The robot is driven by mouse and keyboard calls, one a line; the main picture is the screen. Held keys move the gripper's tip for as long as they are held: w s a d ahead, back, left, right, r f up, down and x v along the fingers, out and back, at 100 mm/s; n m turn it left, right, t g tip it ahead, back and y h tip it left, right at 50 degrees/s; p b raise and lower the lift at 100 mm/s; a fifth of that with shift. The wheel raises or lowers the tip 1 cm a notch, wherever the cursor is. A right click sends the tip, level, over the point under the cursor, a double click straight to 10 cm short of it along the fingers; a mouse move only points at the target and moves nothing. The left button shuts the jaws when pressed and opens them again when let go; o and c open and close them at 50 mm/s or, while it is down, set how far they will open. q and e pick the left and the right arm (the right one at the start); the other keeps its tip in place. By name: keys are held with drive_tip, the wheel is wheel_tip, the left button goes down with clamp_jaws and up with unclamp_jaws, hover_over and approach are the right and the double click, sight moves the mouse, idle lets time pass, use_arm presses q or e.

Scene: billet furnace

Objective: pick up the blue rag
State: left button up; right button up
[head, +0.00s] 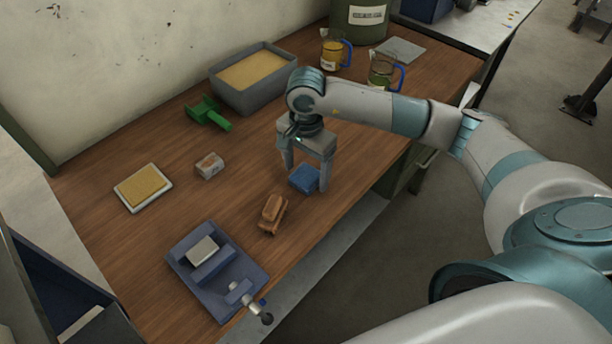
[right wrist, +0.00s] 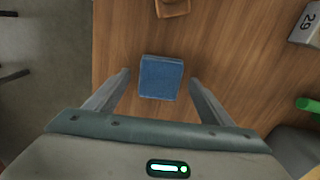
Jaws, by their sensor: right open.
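The blue rag (head: 304,179) is a small folded square lying on the wooden table near its front edge. It also shows in the right wrist view (right wrist: 161,77), just beyond and between the fingertips. My right gripper (head: 306,176) is open and points down over the rag, with one finger on either side of it. In the right wrist view the open fingers (right wrist: 159,74) stand apart from the rag, with bare wood on both sides. My left gripper is not in view.
An orange-brown brush-like block (head: 272,214) lies just left of the rag. A blue vise (head: 217,270), a labelled block (head: 209,166), a yellow sponge on a tray (head: 143,187), a green scoop (head: 207,114), a grey sand bin (head: 252,79) and two jugs stand around.

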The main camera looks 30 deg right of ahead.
drive_tip(key=c, duration=1.1)
drive_tip(key=shift+r, duration=0.1)
